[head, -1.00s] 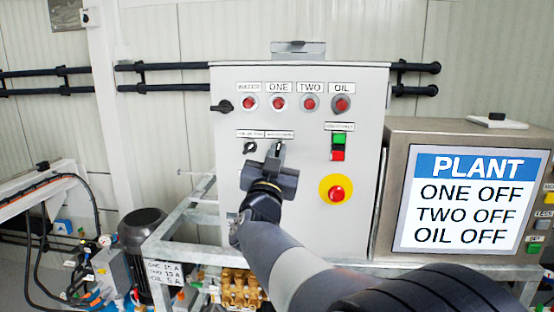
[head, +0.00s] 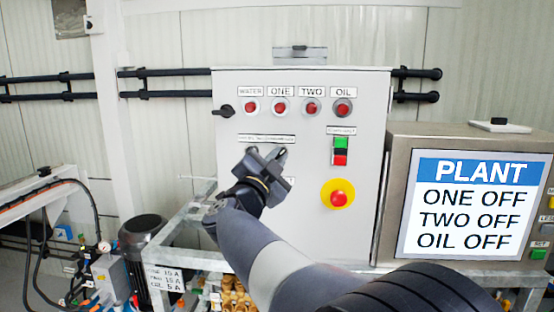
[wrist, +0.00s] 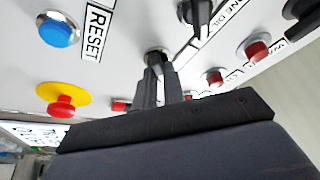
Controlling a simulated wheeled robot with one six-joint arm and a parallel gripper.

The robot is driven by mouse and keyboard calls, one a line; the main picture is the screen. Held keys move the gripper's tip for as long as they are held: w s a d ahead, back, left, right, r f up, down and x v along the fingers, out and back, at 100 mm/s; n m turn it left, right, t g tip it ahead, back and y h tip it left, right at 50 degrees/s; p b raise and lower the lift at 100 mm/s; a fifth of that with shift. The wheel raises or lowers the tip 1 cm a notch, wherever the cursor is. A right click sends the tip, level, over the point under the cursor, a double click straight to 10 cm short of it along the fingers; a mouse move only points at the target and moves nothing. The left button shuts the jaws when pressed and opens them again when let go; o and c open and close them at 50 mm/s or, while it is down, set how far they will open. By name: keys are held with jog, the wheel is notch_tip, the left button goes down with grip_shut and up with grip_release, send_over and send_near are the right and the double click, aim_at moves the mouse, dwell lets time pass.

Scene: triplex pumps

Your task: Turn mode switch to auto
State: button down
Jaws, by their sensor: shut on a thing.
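My gripper (head: 267,156) is at the front of the grey control cabinet (head: 360,210), just below two small switch labels (head: 266,138). In the wrist view, the fingers of my gripper (wrist: 160,76) are close together and shut on a small dark switch knob (wrist: 155,55) on the panel. A second black knob (wrist: 197,12) stands beside it, clear of the fingers. The label text at the switches is too small or cut off to tell which position is auto. In the head view my gripper hides the held knob.
A red emergency stop on a yellow disc (head: 338,194) sits to the right of my gripper. Green and red push buttons (head: 340,150) are above it. Red lamps (head: 296,107) line the top. A blue reset button (wrist: 58,32) shows in the wrist view. The plant screen (head: 470,205) stands right.

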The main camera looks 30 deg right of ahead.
dwell(0.4)
jog(key=c, duration=1.5)
grip_release()
jog(key=b+v, duration=0.2)
jog(key=v, duration=0.9)
jog(key=shift+w+d, duration=0.1)
jog(key=shift+w, duration=0.05)
jog(key=p+x, duration=0.2)
jog(key=x, duration=0.8)
jog(key=shift+w+d+r, duration=0.2)
jog(key=shift+d, duration=0.1)
